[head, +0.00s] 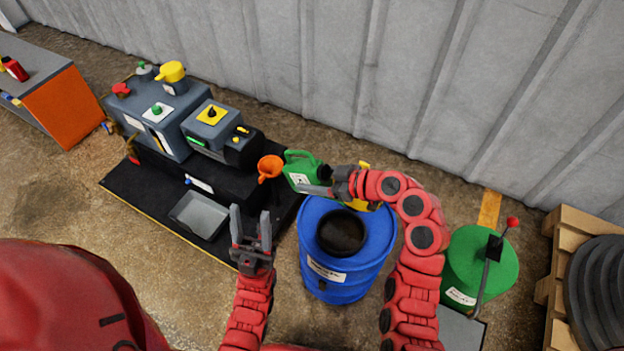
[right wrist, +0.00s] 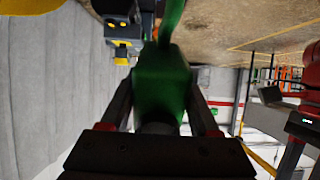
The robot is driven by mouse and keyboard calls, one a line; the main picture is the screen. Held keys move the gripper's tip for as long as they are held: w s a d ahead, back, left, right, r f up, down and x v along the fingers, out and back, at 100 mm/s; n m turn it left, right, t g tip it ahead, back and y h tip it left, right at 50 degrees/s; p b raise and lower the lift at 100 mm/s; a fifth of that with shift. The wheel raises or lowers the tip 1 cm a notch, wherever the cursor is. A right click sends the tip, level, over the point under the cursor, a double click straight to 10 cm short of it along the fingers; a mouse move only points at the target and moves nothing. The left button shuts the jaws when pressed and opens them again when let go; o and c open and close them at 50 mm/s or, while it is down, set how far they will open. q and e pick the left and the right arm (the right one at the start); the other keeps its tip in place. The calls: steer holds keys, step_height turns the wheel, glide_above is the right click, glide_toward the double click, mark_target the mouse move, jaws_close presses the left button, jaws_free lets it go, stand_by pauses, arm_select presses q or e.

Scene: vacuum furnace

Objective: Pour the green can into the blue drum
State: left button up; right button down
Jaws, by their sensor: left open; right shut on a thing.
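The green can (head: 302,170) is held by my right gripper (head: 322,186), above the back left rim of the blue drum. It also shows between the fingers in the right wrist view (right wrist: 162,82), where the picture is turned over. Its tilt is hard to judge. The blue drum (head: 318,266) stands on the floor, with a dark round opening (head: 341,232) in its top. No liquid stream shows. My left gripper (head: 250,228) is open and empty, left of the drum and near the black base of the machine.
An orange funnel (head: 270,167) is just left of the can, at the grey machine (head: 165,125). A yellow object (head: 364,203) is partly hidden behind my right arm. A green drum (head: 478,262) with a lever pump stands right of the blue drum. A ribbed wall (head: 400,75) runs behind.

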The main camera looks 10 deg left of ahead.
steer(key=shift+s+d+r+t+y+b, duration=0.25)
steer(key=shift+d+r+y+b, duration=0.5)
steer(key=shift+b, duration=1.25)
stand_by(6.0)
